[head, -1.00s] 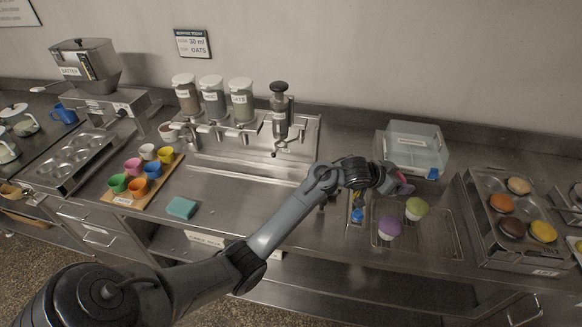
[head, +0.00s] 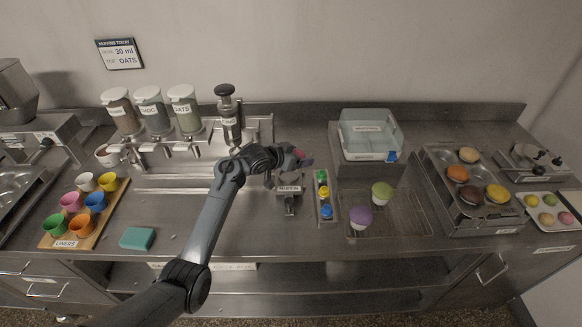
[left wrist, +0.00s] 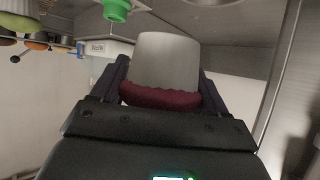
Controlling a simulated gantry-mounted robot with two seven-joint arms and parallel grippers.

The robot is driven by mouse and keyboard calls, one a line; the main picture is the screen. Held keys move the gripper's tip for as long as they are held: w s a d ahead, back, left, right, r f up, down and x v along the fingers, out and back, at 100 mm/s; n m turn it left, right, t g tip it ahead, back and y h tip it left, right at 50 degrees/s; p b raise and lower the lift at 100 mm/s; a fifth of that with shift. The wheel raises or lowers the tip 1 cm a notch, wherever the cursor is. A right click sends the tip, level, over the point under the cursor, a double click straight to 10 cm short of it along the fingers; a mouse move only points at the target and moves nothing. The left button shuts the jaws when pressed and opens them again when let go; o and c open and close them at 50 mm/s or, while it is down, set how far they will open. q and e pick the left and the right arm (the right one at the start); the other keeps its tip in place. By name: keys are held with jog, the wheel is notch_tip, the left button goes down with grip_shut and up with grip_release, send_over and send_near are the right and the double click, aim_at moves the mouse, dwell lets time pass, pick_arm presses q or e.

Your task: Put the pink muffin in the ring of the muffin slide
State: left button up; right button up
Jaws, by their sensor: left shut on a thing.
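The pink muffin (left wrist: 160,97) is between the fingers of my left gripper (left wrist: 160,90) in the left wrist view. It shows a pale grey cup and a dark pink top. In the head view my left gripper (head: 302,158) is over the back of the muffin slide, with a bit of the pink muffin (head: 299,154) showing at its tip. The muffin slide (head: 289,189) is a small labelled metal stand on the counter. My gripper and wrist partly cover it, and I cannot make out its ring clearly. My right gripper is out of view.
A clear tub (head: 371,136) is behind. A teal sponge (head: 137,238) lies front left.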

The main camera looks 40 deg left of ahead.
aim_at(292, 174)
pick_arm(q)
jog(key=shift+s+a+f, duration=0.1)
jog(key=shift+a+f, duration=0.3)
jog(key=shift+a, duration=0.2)
jog(key=shift+a+f, duration=0.4)
jog(key=shift+a, duration=0.2)
jog(key=shift+f+b, duration=0.5)
jog(key=shift+f, duration=1.45)
jog(key=shift+f, duration=0.1)
jog(key=o, duration=0.8)
